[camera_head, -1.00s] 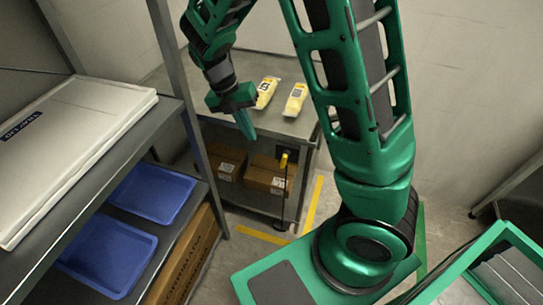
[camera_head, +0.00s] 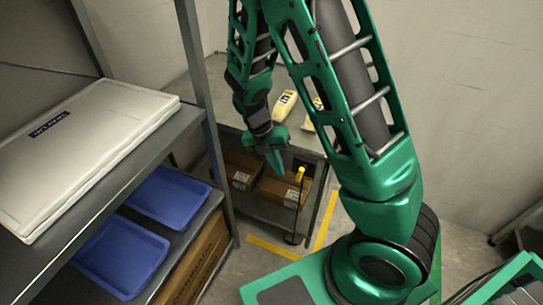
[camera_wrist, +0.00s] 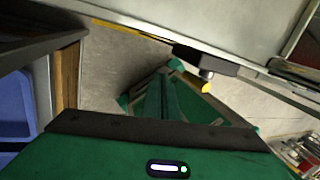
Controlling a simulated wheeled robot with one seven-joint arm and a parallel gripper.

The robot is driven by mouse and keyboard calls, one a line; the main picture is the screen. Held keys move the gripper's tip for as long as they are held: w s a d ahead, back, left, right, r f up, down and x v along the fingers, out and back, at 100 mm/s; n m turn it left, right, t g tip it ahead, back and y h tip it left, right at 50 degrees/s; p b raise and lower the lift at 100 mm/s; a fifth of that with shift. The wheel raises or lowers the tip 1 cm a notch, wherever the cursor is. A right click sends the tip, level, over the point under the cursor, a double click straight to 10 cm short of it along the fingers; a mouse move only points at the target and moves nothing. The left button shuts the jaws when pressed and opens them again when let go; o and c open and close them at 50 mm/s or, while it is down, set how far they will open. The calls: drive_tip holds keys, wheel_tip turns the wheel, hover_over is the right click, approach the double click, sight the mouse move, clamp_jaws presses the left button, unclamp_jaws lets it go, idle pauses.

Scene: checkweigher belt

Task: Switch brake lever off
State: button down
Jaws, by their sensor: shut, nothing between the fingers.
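The brake lever (camera_head: 299,174) has a yellow handle and sits at the front edge of the grey table (camera_head: 311,160), on its right side. In the wrist view the yellow lever (camera_wrist: 205,88) sticks out from a black mount (camera_wrist: 205,61) on the table edge, just right of and beyond my fingertips. My gripper (camera_head: 276,163) is green, points down and is shut with nothing in it. It is a little left of the lever and looks apart from it. The fingers also show in the wrist view (camera_wrist: 163,97), and part of the lever's surroundings is hidden there.
Yellow packs (camera_head: 284,103) lie on the table, one partly hidden by my arm. Cardboard boxes (camera_head: 277,188) stand on its lower shelf. A shelf rack at left holds a white case (camera_head: 75,150) and blue trays (camera_head: 168,195). Yellow floor tape (camera_head: 272,248) lies before the table.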

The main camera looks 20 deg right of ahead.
sight(301, 173)
drive_tip(key=shift+s+d+f, duration=0.1)
drive_tip(key=shift+s+d, duration=0.45)
drive_tip(key=shift+d, duration=0.2)
drive_tip(key=shift+s+d, duration=0.5)
drive_tip(key=shift+d, duration=0.25)
drive_tip(key=shift+a, duration=0.15)
